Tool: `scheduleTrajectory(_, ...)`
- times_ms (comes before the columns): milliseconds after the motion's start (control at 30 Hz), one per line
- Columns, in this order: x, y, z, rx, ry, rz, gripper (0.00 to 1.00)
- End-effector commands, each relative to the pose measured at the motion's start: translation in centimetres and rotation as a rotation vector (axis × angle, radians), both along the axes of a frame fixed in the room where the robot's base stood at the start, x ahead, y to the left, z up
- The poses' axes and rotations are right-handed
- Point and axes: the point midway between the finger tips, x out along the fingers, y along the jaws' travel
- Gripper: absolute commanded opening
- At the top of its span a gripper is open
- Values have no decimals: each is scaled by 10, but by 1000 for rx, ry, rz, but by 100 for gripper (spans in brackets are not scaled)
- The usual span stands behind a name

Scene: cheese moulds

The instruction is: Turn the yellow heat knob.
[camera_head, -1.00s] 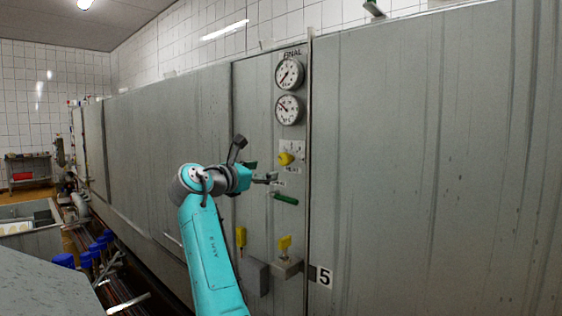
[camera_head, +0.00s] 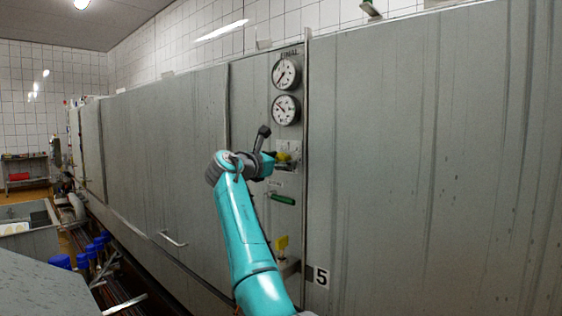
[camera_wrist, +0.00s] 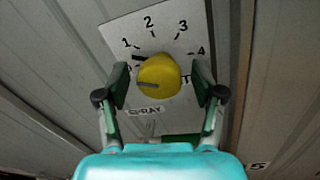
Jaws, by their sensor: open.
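The yellow heat knob (camera_wrist: 158,77) sits on a white dial plate (camera_wrist: 152,38) with numbers, on the grey metal panel. Its dark pointer mark faces left, near the low end of the scale. My gripper (camera_wrist: 160,84) is open, with one finger on each side of the knob; I cannot tell whether either finger touches it. In the head view the knob (camera_head: 283,157) is partly hidden behind my gripper (camera_head: 284,163).
Two round gauges (camera_head: 286,92) are above the knob. A green handle (camera_head: 283,199) is just below, and a yellow valve handle (camera_head: 281,243) is lower down. A vertical panel edge (camera_head: 306,130) runs close on the right. Broad flat panels lie on both sides.

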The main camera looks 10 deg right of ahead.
Motion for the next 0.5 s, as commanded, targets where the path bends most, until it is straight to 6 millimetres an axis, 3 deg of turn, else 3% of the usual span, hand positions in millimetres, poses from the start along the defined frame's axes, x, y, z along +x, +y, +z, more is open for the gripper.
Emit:
scheduleTrajectory(333,2,-2,0,0,0,0,65)
scheduleTrajectory(500,2,-2,0,0,0,0,23)
